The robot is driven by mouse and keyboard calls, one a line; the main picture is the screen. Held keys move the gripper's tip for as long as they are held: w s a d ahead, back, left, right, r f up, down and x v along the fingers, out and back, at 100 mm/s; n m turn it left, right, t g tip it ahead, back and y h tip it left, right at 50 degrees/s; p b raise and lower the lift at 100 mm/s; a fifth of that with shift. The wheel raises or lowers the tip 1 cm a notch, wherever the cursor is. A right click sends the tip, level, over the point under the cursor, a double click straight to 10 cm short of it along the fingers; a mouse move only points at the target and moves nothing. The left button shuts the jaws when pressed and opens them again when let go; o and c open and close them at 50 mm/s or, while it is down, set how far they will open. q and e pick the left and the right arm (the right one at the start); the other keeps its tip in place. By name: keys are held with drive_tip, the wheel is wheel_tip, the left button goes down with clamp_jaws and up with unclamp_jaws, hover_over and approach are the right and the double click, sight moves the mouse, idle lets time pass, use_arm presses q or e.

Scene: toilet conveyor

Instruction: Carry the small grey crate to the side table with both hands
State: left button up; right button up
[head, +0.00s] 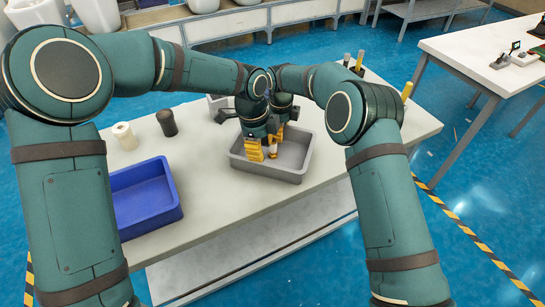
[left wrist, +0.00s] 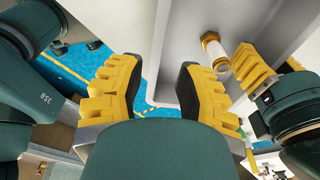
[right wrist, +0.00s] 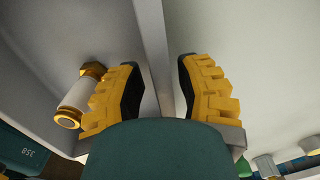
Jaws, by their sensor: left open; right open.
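The small grey crate (head: 300,175) sits on the white work table, right of its middle. A white part with brass-coloured ends (left wrist: 213,50) is inside it; it also shows in the right wrist view (right wrist: 78,102). My left gripper (head: 254,158) is open, close to the crate's left part; it cannot be told whether a wall lies between its fingers. My right gripper (right wrist: 160,90) is open, with a crate wall (right wrist: 155,50) running between its fingers and the white part beside its left finger. Both grippers are close together. A white side table (head: 480,45) stands at the right.
A blue crate (head: 145,200) stands on the work table (head: 225,215) at the left. A white cylinder (head: 124,136) and a dark cup (head: 167,122) stand behind it. Small devices (head: 515,55) lie on the side table. Blue floor (head: 450,180) separates the tables.

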use_arm(q)
drive_tip(key=r, duration=0.4)
drive_tip(key=shift+w+a+r, duration=0.1)
drive_tip(key=shift+a+r, duration=0.1)
drive_tip(key=shift+a, duration=0.05)
use_arm(e)
drive_tip(key=shift+r, duration=0.15)
wheel_tip(320, 180, up, 12)
drive_tip(key=shift+f, duration=0.1)
use_arm(q)
drive_tip(key=shift+r, duration=0.1)
